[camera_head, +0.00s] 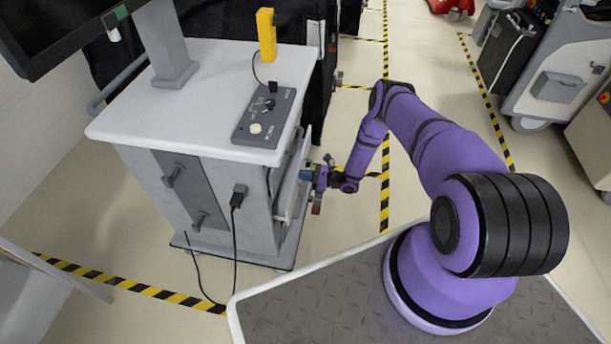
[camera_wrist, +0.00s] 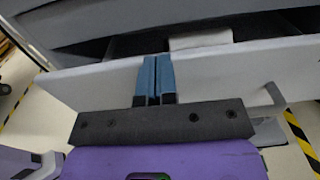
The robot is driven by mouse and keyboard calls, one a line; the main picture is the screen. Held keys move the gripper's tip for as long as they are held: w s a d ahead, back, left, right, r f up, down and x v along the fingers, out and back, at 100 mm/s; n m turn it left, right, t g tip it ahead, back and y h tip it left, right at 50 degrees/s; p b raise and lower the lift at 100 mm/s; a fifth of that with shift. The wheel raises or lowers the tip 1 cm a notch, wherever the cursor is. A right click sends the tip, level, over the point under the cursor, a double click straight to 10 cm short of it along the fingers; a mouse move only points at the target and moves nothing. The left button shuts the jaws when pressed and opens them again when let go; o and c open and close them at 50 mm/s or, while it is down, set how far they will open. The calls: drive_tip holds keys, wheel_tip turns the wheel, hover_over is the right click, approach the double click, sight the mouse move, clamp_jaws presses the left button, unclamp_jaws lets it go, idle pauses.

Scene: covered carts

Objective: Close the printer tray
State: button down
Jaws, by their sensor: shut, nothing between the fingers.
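The printer tray (camera_wrist: 230,72) crosses the wrist view as a pale panel. A dark gap behind it shows that it stands partly open, with a whitish block (camera_wrist: 200,40) inside. In the head view the tray (camera_head: 294,190) sticks out from the right side of the grey cart (camera_head: 215,195). My gripper (camera_wrist: 157,58) is shut and empty, its two blue fingers side by side against or just in front of the panel's outer face; I cannot tell if they touch. In the head view my gripper (camera_head: 305,174) is beside the tray.
The cart's white top (camera_head: 150,105) holds a control box (camera_head: 264,117), a yellow handheld device (camera_head: 266,35) and a monitor stand (camera_head: 170,50). A black cable (camera_head: 235,250) hangs down its front.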

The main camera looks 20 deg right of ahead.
drive_tip(key=x, duration=0.4)
drive_tip(key=shift+a, duration=0.1)
drive_tip(key=shift+w+a+r, duration=0.1)
drive_tip(key=shift+w+a, duration=0.2)
drive_tip(key=shift+a, duration=0.05)
drive_tip(key=shift+s+d, duration=0.25)
drive_tip(key=shift+d, duration=0.2)
drive_tip(key=v, duration=1.3)
drive_tip(key=shift+s+d, duration=0.2)
drive_tip(key=shift+s, duration=0.05)
